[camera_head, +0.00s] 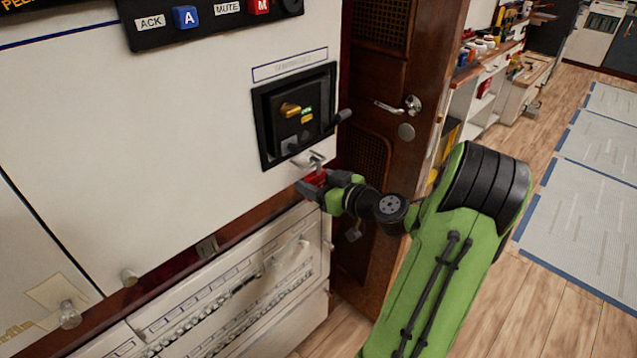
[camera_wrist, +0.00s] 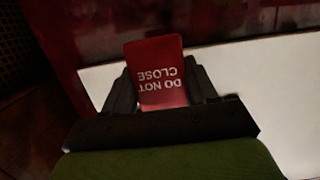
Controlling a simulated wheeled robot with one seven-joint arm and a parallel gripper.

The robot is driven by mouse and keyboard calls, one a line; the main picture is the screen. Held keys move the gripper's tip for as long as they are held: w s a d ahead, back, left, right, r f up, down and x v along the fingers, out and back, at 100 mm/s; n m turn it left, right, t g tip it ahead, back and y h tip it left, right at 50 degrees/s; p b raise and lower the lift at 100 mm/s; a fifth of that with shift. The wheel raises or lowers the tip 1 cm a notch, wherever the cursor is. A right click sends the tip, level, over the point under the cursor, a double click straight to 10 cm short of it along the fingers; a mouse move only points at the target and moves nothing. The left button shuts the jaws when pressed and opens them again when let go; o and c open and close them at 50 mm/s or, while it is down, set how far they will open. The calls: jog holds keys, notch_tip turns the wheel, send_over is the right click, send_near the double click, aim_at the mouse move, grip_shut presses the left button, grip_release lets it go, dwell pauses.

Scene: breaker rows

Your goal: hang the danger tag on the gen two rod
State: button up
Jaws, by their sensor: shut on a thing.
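The danger tag (camera_wrist: 160,85) is red with white "DO NOT CLOSE" lettering, upside down in the wrist view. My gripper (camera_wrist: 162,95) is shut on it, with a dark finger on each side. In the head view the tag (camera_head: 315,177) is a small red patch at my gripper (camera_head: 318,186), just below the black breaker unit (camera_head: 296,113) on the white panel. A small pale metal piece (camera_head: 314,160) sticks out under that unit, just above the tag; it may be the rod. I cannot tell whether tag and metal piece touch. The label above the unit is too blurred to read.
A dark handle (camera_head: 341,117) juts from the unit's right side. A brown wooden door (camera_head: 378,120) with a metal lever stands close on the right. A white drawer-like cabinet (camera_head: 270,285) lies below the panel. Open floor (camera_head: 540,270) is to the right.

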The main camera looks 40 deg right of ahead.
jog(key=o, duration=1.1)
jog(key=shift+o, duration=0.2)
jog(key=s+r+p, duration=0.1)
jog(key=s+r, duration=0.2)
jog(key=s, duration=1.2)
jog(key=shift+s+d, duration=0.2)
jog(key=shift+d, duration=0.05)
